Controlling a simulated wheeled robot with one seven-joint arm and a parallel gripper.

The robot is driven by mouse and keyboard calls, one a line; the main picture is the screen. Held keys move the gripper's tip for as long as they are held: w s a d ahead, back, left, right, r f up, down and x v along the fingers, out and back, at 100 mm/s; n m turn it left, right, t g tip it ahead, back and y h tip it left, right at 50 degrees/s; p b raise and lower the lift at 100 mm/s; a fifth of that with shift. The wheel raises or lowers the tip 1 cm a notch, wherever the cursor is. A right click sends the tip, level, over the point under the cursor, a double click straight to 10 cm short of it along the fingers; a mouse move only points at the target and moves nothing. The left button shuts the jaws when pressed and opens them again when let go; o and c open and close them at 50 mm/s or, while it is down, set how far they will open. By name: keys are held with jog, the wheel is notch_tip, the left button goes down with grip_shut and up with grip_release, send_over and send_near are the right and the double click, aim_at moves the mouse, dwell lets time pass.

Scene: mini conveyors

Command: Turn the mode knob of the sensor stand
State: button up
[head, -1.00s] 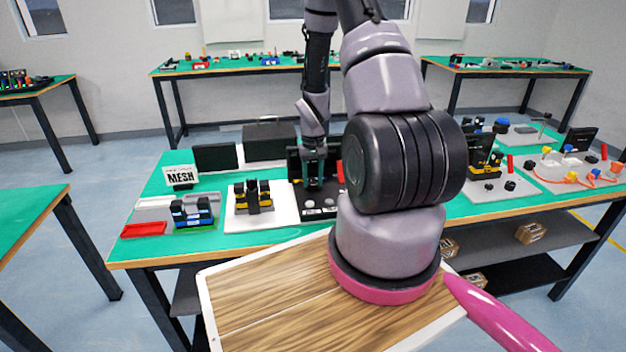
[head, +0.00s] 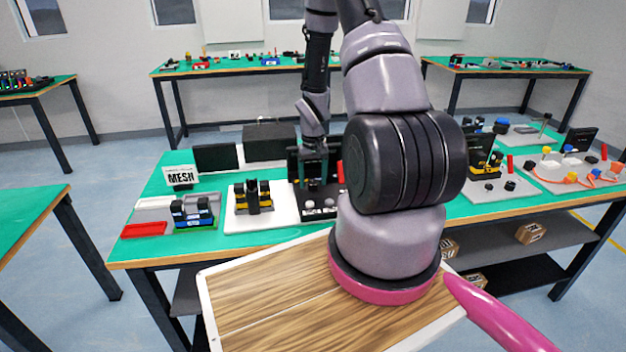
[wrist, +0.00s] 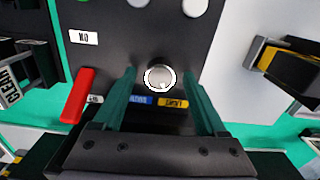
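The sensor stand is a black panel (wrist: 115,30) on the green bench. In the wrist view its round silver-white knob (wrist: 160,78) sits between my fingertips. Blue and yellow labels (wrist: 172,102) lie on the panel just below the knob in the picture. My gripper (wrist: 159,76) is open, with a green finger on each side of the knob and a visible gap on both sides. In the head view my gripper (head: 315,168) points down over the black stand (head: 304,200). My arm hides the stand's right part there.
A red bar (wrist: 78,96) is left of the fingers in the wrist view. Two white round parts show at its top edge. In the head view a white board with a black-and-yellow fixture (head: 252,196) stands left of the stand. A dark case (head: 270,142) is behind.

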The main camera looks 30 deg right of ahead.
aim_at(313, 182)
notch_tip(313, 182, up, 11)
dwell(0.5)
jog(key=shift+f, duration=0.1)
